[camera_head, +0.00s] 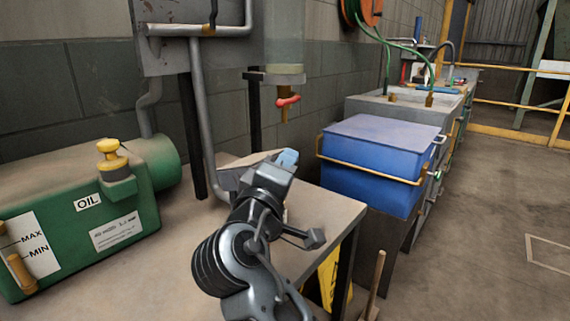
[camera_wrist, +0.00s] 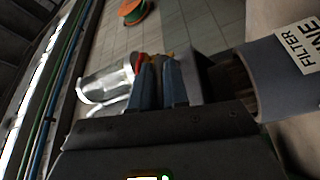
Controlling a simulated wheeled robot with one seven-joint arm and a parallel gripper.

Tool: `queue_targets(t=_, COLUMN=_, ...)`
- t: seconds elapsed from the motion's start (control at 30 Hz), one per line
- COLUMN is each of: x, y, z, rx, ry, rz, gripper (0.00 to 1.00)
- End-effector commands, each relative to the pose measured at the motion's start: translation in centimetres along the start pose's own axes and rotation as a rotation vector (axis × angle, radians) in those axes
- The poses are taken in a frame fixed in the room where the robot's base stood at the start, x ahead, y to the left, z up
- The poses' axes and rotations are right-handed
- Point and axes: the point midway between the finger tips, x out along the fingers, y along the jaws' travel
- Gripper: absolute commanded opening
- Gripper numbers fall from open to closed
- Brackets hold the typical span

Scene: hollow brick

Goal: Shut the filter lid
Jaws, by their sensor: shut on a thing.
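In the head view my arm hides most of the filter. The exact grip point is hidden.
A green oil tank (camera_head: 80,215) with a yellow cap stands left on the bench (camera_head: 320,215). A clear vessel with a red tap (camera_head: 287,101) hangs above my gripper. A blue bin (camera_head: 370,165) stands to the right. The floor (camera_head: 480,240) at the right is clear.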

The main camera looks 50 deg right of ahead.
Motion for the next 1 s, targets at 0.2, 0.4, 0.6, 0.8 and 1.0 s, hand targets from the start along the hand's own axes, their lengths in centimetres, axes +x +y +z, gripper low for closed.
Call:
queue_targets(t=0.2, x=-0.1, y=-0.2, z=-0.2, rx=-0.002, ry=0.006, rz=-0.003, gripper=0.20)
queue_targets(t=0.4, x=-0.1, y=-0.1, z=-0.1, rx=-0.001, ry=0.004, rz=-0.002, gripper=0.21)
queue_targets(t=0.6, x=0.1, y=0.6, z=-0.3, rx=0.001, ry=0.003, rz=-0.001, gripper=0.21)
queue_targets(t=0.8, x=0.5, y=3.9, z=-1.4, rx=0.007, ry=0.003, rz=0.002, gripper=0.21)
queue_targets(t=1.0, x=2.2, y=7.1, z=1.4, rx=0.004, ry=-0.003, rz=0.005, gripper=0.21)
